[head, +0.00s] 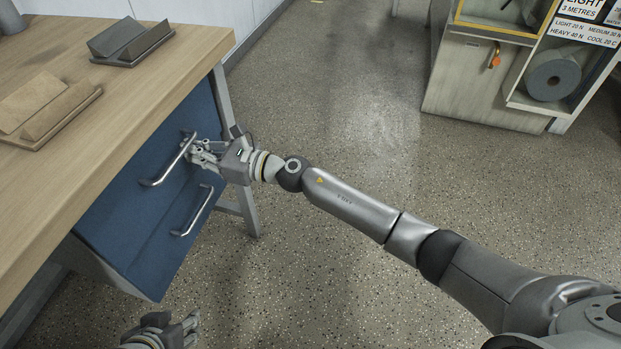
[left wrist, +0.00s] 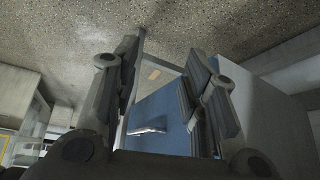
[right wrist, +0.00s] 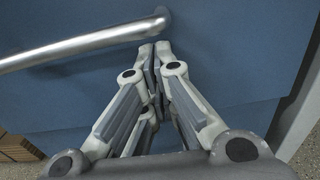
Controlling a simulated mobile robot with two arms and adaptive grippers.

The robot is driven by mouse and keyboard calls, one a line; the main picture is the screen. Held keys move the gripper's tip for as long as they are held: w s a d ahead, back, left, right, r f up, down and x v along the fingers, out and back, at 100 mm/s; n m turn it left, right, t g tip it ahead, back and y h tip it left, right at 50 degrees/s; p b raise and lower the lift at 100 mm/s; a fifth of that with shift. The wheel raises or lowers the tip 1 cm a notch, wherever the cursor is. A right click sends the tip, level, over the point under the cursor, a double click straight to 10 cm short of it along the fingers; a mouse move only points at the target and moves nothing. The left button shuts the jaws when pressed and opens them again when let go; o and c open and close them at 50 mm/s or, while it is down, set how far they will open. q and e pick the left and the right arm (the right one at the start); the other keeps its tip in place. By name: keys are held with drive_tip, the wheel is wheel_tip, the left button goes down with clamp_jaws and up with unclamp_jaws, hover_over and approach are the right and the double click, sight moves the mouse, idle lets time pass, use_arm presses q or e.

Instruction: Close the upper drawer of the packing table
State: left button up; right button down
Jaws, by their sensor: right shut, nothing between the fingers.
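The packing table (head: 110,120) has a wooden top and a blue cabinet below it. The upper drawer (head: 203,108) has a silver bar handle (head: 168,160); a second handle (head: 193,212) sits on the lower front. The upper front looks about in line with the lower one; I cannot tell any small gap. My right gripper (head: 192,150) is shut and empty, its fingertips at the blue front beside the upper handle's end. The right wrist view shows the tips (right wrist: 160,50) just past that handle (right wrist: 85,47). My left gripper (head: 192,325) is open and empty, low and apart from the cabinet.
Two small trays, one brown (head: 48,108) and one dark (head: 132,45), lie on the tabletop. A grey table leg (head: 245,205) stands beside the drawers. A shelf unit with a grey roll (head: 553,78) stands at the back right. The speckled floor (head: 340,90) between is clear.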

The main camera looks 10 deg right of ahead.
use_arm(q)
drive_tip(key=shift+w+d+r+t, duration=0.25)
drive_tip(key=shift+w+r+t, duration=0.1)
drive_tip(key=shift+w, duration=0.15)
drive_tip(key=shift+w+d+r+t, duration=0.25)
drive_tip(key=shift+w+t, duration=0.1)
drive_tip(key=shift+w, duration=0.15)
use_arm(e)
drive_tip(key=shift+w+a+r, duration=0.2)
drive_tip(key=shift+w+a, duration=0.15)
drive_tip(key=shift+a, duration=0.2)
drive_tip(key=shift+r, duration=0.1)
use_arm(q)
drive_tip(key=shift+f, duration=0.1)
